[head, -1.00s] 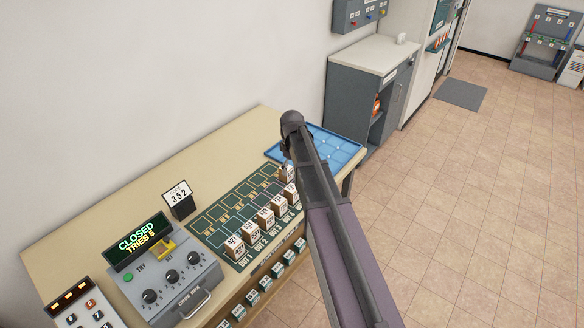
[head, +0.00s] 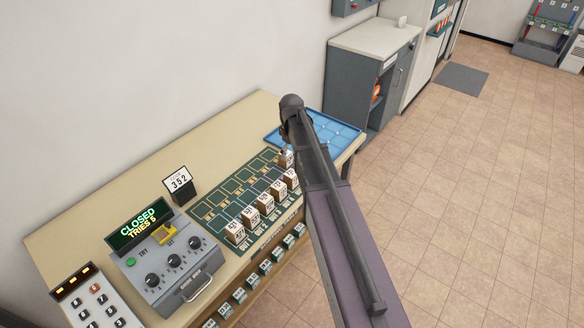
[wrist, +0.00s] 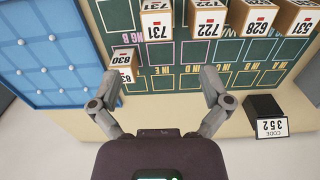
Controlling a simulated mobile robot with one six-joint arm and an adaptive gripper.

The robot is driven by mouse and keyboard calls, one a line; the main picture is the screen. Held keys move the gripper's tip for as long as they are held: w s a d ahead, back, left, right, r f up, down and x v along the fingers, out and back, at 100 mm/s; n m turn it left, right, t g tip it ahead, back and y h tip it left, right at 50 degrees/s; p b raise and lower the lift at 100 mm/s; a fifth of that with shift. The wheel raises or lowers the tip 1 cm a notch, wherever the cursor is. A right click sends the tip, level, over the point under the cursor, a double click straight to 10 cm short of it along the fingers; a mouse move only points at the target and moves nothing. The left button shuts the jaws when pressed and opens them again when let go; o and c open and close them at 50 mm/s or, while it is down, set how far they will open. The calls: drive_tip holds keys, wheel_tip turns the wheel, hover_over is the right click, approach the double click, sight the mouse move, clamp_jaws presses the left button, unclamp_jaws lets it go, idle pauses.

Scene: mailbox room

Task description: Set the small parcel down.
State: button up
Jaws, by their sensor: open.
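The small parcel (wrist: 122,66), a little brown box with a white label reading 830, stands on the green marked board (wrist: 180,82). In the wrist view it is beside the left finger, on its inner side; I cannot tell whether they touch. It also shows in the head view (head: 286,159), at the board's far end. My gripper (wrist: 160,78) is open, its fingers wide apart, with bare board between them to the right of the parcel.
Several larger numbered parcels (wrist: 209,18) stand in a row along the board. A blue tray (wrist: 45,55) lies beside it. A black code stand reading 352 (wrist: 267,117) is close to the right finger. A grey dial box (head: 170,265) stands at the table's near end.

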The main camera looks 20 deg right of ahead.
drive_tip(key=s+a+m, duration=0.2)
drive_tip(key=s+m, duration=0.1)
drive_tip(key=s, duration=0.7)
drive_tip(key=s+a+m, duration=0.3)
drive_tip(key=s+m, duration=0.1)
drive_tip(key=s, duration=0.7)
drive_tip(key=shift+a, duration=0.3)
drive_tip(key=shift+d, duration=0.1)
